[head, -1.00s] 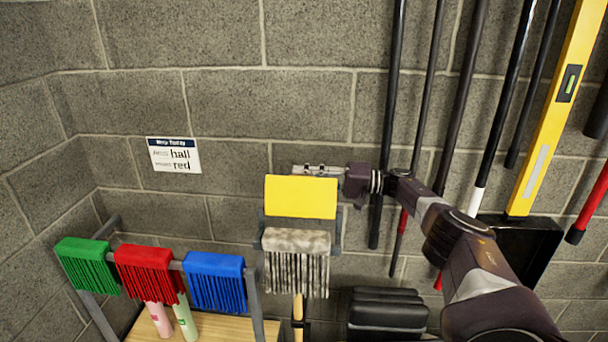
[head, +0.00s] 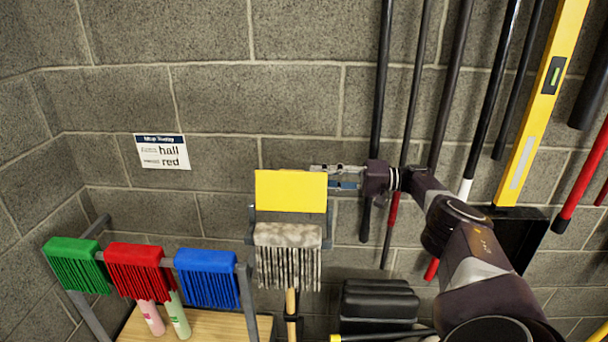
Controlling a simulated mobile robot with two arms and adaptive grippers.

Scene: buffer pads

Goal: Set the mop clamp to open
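The mop clamp (head: 291,191) shows as a yellow plate on the wall in the head view. Grey bracket arms flank it below. A worn grey-white mop head (head: 287,236) hangs just under the plate, with a wooden handle (head: 291,303) beneath. My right gripper (head: 325,177) reaches in from the right at the plate's upper right corner. Its fingers look apart and empty; the upper one overlaps the plate's top edge in the picture. Whether they touch the plate I cannot tell. My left gripper is not in view.
Green (head: 76,263), red (head: 138,270) and blue (head: 208,276) mop heads hang on a grey rack at left. Long poles (head: 379,100), a yellow level (head: 541,110) and a black dustpan (head: 516,233) crowd the right. Black pads (head: 378,303) sit below.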

